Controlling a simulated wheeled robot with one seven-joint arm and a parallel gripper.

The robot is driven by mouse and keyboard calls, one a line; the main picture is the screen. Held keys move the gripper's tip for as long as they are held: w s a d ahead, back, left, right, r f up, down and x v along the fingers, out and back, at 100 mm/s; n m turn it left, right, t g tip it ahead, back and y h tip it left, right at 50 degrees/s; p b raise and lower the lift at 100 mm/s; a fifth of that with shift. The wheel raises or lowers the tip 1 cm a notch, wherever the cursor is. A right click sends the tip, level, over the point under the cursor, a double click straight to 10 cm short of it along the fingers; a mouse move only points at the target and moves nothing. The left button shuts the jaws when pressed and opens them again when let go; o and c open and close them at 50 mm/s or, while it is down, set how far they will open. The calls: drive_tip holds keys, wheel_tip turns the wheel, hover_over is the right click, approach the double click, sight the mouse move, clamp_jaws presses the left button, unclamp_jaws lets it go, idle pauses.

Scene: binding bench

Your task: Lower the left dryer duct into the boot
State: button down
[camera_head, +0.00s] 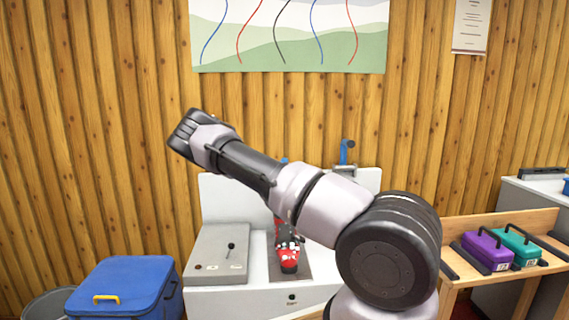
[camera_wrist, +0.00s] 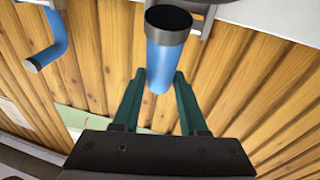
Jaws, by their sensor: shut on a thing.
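The left dryer duct (camera_wrist: 160,62) is a blue tube with a dark grey collar, seen between my gripper's green fingers in the wrist view. My gripper (camera_wrist: 160,76) is shut on it. In the head view my arm hides the gripper and nearly all of this duct; a small blue bit (camera_head: 283,160) shows above the arm. The boot (camera_head: 288,250), red with black and white, stands on a dark plate on the white bench, its upper part behind my arm. The boot is not seen in the wrist view.
A second blue duct (camera_head: 345,152) with a bent end stands to the right; it also shows in the wrist view (camera_wrist: 46,50). A grey lever box (camera_head: 218,255) sits left of the boot. A blue bin (camera_head: 125,285) and a wooden table (camera_head: 500,262) with purple and teal cases flank the bench.

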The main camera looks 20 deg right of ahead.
drive_tip(key=shift+s+a+f+m+t+h, duration=0.15)
drive_tip(key=shift+f+t+h, duration=0.35)
drive_tip(key=shift+f, duration=0.4)
drive_tip(key=shift+s+d+f+m+t+h, duration=0.15)
drive_tip(key=shift+f+t+h, duration=0.15)
drive_tip(key=shift+f+t, duration=0.5)
drive_tip(key=shift+a+f, duration=0.1)
drive_tip(key=shift+c, duration=2.2)
unclamp_jaws()
drive_tip(key=shift+w, duration=0.1)
drive_tip(key=v, duration=1)
drive_tip(key=shift+s+f, duration=0.15)
drive_tip(key=shift+s, duration=0.25)
drive_tip(key=shift+a, duration=0.1)
